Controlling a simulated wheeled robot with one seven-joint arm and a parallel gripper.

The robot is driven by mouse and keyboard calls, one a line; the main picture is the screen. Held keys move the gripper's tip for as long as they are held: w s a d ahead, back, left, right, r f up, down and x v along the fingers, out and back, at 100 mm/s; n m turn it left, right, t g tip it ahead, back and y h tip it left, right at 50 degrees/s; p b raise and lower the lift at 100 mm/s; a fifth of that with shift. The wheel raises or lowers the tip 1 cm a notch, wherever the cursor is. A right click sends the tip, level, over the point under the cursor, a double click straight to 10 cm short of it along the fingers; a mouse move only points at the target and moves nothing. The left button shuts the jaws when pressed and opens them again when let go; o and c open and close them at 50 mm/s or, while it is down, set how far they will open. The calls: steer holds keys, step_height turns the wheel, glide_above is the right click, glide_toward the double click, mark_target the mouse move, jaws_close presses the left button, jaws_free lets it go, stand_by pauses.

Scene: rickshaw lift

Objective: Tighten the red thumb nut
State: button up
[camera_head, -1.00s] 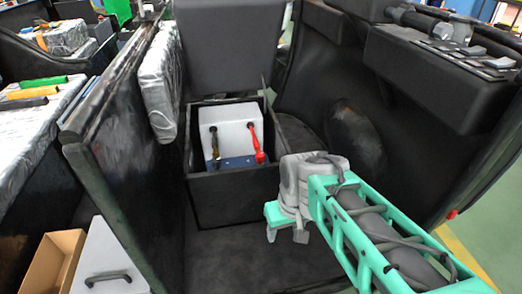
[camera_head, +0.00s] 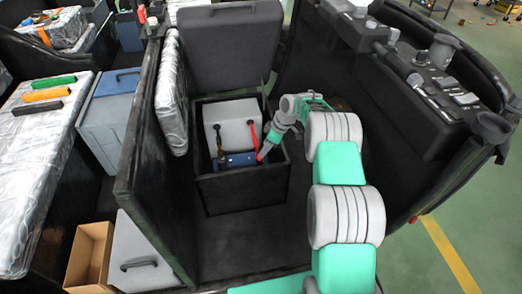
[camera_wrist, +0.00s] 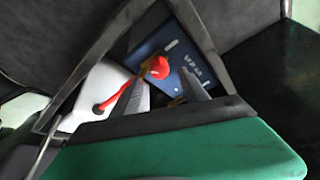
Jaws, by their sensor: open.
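The red thumb nut (camera_wrist: 158,66) shows in the wrist view as a rounded red piece at the end of a red cable (camera_wrist: 118,97), beside a blue battery (camera_wrist: 172,58). In the head view the red cable (camera_head: 252,136) runs down from a light grey box (camera_head: 231,113) to the blue battery (camera_head: 236,160) inside a black open compartment. My gripper (camera_wrist: 164,80) is open, with one grey fingertip on each side of the nut's near edge. Whether they touch it is unclear. In the head view my gripper (camera_head: 265,150) reaches into the compartment's right side, partly hiding the nut.
The compartment's walls (camera_head: 243,190) and raised lid (camera_head: 231,45) surround the battery. A dark cable (camera_head: 219,145) lies left of the red one. A black side panel (camera_head: 150,135) stands to the left. A control console (camera_head: 440,85) stands to the right. The floor in front of the compartment is clear.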

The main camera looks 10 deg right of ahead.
steer(key=x, duration=0.5)
steer(key=shift+c, duration=0.2)
jaws_close()
